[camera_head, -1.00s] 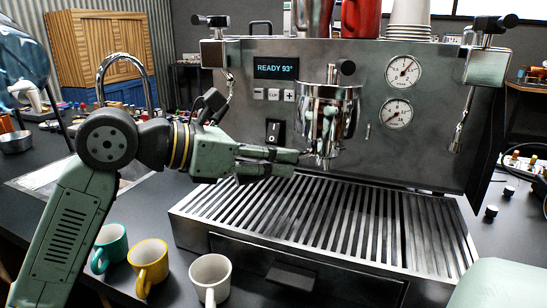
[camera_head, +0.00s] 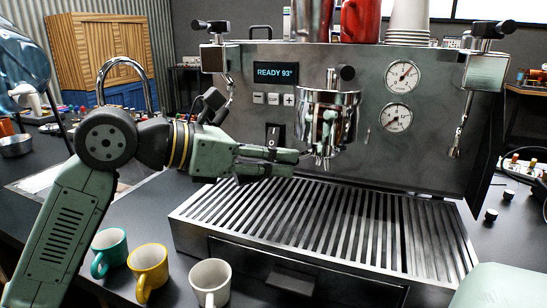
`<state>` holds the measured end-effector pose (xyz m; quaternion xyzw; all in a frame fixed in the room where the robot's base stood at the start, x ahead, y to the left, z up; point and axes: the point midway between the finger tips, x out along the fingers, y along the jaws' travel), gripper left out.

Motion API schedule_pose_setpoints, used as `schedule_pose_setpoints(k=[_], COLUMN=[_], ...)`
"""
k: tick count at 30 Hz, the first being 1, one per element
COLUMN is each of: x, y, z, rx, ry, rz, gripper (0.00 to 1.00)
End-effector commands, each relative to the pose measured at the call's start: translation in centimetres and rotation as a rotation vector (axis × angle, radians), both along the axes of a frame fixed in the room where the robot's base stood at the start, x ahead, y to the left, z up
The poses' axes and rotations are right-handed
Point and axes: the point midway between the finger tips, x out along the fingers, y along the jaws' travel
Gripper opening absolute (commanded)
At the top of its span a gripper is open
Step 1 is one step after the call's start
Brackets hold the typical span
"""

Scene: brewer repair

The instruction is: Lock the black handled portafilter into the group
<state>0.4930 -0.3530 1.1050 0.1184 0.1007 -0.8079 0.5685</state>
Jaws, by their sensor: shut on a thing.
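The chrome group (camera_head: 329,97) juts from the front of the espresso machine, right of the display. The portafilter's chrome body (camera_head: 326,130) is directly below the group's collar, with its spouts pointing down over the drip grate. I cannot tell whether it is fully seated in the group. My gripper (camera_head: 298,157) comes in from the left, level with the lower part of the portafilter, and is shut on it. The black handle is mostly hidden by the fingers.
The slatted drip tray (camera_head: 400,225) lies below. Green (camera_head: 108,250), yellow (camera_head: 148,268) and white (camera_head: 210,280) mugs stand in front at left. Steam wands (camera_head: 458,140) hang at both sides. The space between gripper and grate is clear.

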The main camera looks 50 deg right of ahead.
Motion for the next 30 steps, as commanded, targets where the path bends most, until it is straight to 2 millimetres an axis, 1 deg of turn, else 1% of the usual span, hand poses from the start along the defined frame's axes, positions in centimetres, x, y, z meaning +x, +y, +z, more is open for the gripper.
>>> schedule_pose_setpoints(k=[16, 30], x=[0.02, 0.02], y=[0.03, 0.03], z=[0.16, 0.9], rx=[-0.003, -0.002], ry=[0.001, 0.0], rz=[0.001, 0.001], gripper=[0.0, 0.0])
